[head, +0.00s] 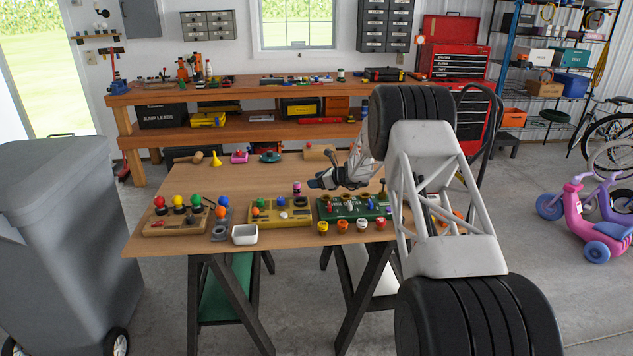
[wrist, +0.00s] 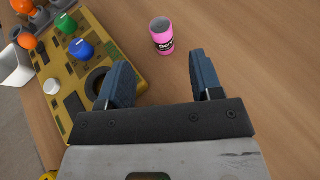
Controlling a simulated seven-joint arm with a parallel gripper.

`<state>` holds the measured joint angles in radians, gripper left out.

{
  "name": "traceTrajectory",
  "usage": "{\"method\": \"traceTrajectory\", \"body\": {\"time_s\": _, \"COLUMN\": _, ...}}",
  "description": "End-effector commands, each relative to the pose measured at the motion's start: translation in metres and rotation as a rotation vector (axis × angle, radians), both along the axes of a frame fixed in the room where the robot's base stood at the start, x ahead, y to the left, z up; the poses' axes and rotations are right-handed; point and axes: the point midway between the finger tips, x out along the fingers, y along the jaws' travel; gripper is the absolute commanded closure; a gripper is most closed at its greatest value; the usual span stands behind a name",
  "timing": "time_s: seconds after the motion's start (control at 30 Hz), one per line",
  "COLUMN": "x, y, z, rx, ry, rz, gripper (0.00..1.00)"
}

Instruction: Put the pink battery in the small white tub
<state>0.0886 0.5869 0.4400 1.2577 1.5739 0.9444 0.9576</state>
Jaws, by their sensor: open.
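The pink battery (head: 297,189) stands on the wooden table behind the yellow board. In the wrist view the battery (wrist: 162,38), pink with a black label band, stands upright beyond my fingertips, roughly in line with the gap between them. My gripper (head: 314,183) is open and empty, just right of the battery in the head view; its two dark blue fingers (wrist: 161,75) are spread in the wrist view. The small white tub (head: 245,235) sits at the table's front edge, left of centre, and looks empty. Part of the tub (wrist: 14,70) shows at the wrist view's left edge.
A yellow board (head: 270,220) with coloured knobs stands between battery and tub, close to my left finger in the wrist view. A green board (head: 350,207) and a wooden board with coloured balls (head: 170,225) flank it. Bare tabletop (head: 260,175) lies behind the battery.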

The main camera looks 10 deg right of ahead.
Motion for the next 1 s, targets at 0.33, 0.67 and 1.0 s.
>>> {"method": "traceTrajectory", "body": {"time_s": 0.33, "x": -0.001, "y": 0.000, "z": 0.002, "rx": -0.004, "ry": -0.003, "rz": 0.004, "gripper": 0.40}}
{"method": "traceTrajectory", "body": {"time_s": 0.67, "x": -0.034, "y": 0.008, "z": 0.046, "rx": -0.096, "ry": -0.057, "rz": 0.084, "gripper": 0.40}}
{"method": "traceTrajectory", "body": {"time_s": 1.0, "x": -0.116, "y": 0.019, "z": 0.120, "rx": -0.292, "ry": -0.166, "rz": 0.264, "gripper": 0.40}}
